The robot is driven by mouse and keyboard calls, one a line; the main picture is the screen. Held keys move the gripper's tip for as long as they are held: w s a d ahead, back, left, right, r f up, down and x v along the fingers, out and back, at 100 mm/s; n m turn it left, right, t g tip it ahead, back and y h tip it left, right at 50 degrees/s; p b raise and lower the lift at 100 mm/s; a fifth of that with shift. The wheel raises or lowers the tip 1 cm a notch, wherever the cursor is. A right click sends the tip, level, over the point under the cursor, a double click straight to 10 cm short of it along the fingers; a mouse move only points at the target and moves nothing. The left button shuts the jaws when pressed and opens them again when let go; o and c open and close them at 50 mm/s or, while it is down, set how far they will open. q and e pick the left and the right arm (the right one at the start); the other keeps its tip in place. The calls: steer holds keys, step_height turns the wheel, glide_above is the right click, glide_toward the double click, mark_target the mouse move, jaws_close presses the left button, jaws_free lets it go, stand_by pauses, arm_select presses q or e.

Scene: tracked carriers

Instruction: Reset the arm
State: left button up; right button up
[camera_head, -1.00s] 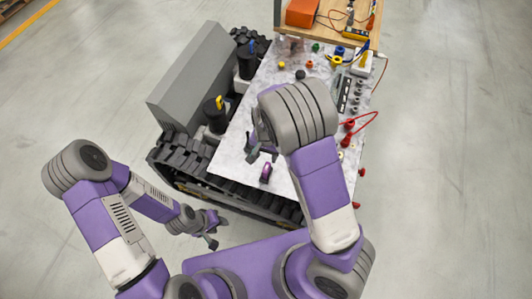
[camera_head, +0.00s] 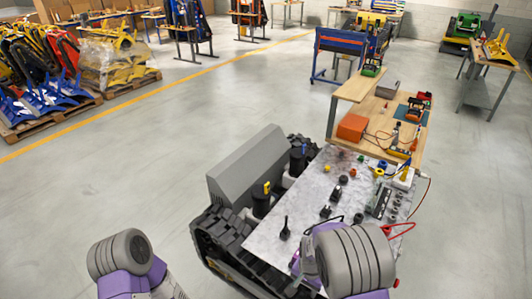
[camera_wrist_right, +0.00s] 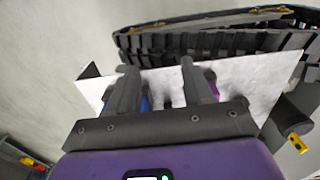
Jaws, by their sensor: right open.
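My right gripper (camera_wrist_right: 160,82) is open in the right wrist view, its two dark fingers apart with nothing clearly held between them. The fingers reach over the pale marbled top of the tracked carrier (camera_head: 262,237). In the head view the right gripper (camera_head: 303,264) is mostly hidden behind my grey-and-purple right arm, low over the near part of that top. My left arm shows only as a grey and purple joint at the lower left; its gripper is out of view.
Black and coloured parts stand on the carrier top, including a black upright piece (camera_head: 285,230). A wooden bench (camera_head: 362,104) with an orange box (camera_head: 352,127) adjoins its far end. A black track (camera_head: 228,246) runs along its left side. Open floor lies left.

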step_height(320, 180, down, 10)
steer(key=s+d+n+b, duration=0.1)
steer(key=s+d+b, duration=0.1)
steer(key=s, duration=0.1)
steer(key=s+a+f+n+y+b, duration=0.3)
steer(key=s+a+f+y+b, duration=0.1)
steer(key=s+f, duration=0.6)
steer(key=shift+s+a+f+t+b, duration=0.25)
steer(key=shift+a+f+t+b, duration=0.1)
steer(key=shift+b, duration=0.45)
steer(key=shift+c, duration=0.6)
arm_select(q)
step_height(320, 180, down, 8)
steer(key=w, duration=0.1)
arm_select(e)
steer(key=shift+a, duration=0.1)
steer(key=shift+c, duration=0.2)
